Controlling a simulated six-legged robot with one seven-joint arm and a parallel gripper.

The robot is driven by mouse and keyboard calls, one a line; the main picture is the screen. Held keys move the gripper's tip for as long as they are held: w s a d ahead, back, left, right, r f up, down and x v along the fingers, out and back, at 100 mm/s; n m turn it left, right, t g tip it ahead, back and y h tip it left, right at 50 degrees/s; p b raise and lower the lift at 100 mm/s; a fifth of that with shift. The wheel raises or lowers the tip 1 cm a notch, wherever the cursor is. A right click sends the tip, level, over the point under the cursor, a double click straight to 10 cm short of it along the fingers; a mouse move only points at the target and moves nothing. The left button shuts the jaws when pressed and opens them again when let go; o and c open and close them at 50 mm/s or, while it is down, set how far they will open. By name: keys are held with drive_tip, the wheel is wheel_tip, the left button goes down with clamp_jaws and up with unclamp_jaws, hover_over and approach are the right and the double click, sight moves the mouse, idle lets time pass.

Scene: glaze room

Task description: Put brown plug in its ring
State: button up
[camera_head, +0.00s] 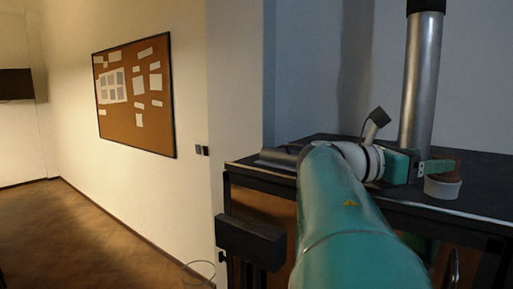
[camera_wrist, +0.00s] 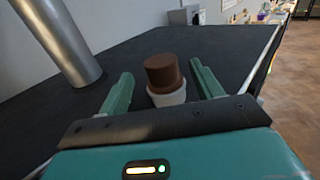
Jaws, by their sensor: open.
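The brown plug (camera_wrist: 162,72) is a short, upright cylinder in the wrist view. It stands in or on a white ring (camera_wrist: 166,97), looking slightly off toward the left; its lower end is hidden, so I cannot tell how deep it sits. My gripper (camera_wrist: 161,69) is open, with one green finger on each side of the plug and a visible gap on both sides. In the head view, the white ring (camera_head: 442,188) is on the dark table, with the brown plug (camera_head: 447,158) above it, partly covered by a green finger of my gripper (camera_head: 433,168).
A thick metal pipe (camera_head: 421,90) rises from the black table (camera_head: 485,185) close behind my gripper; it shows at left in the wrist view (camera_wrist: 60,40). A pale block (camera_wrist: 184,16) stands beyond the table's far edge. The tabletop around the ring is mostly clear.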

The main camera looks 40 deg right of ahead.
drive_tip(key=v, duration=0.6)
drive_tip(key=shift+a, duration=0.1)
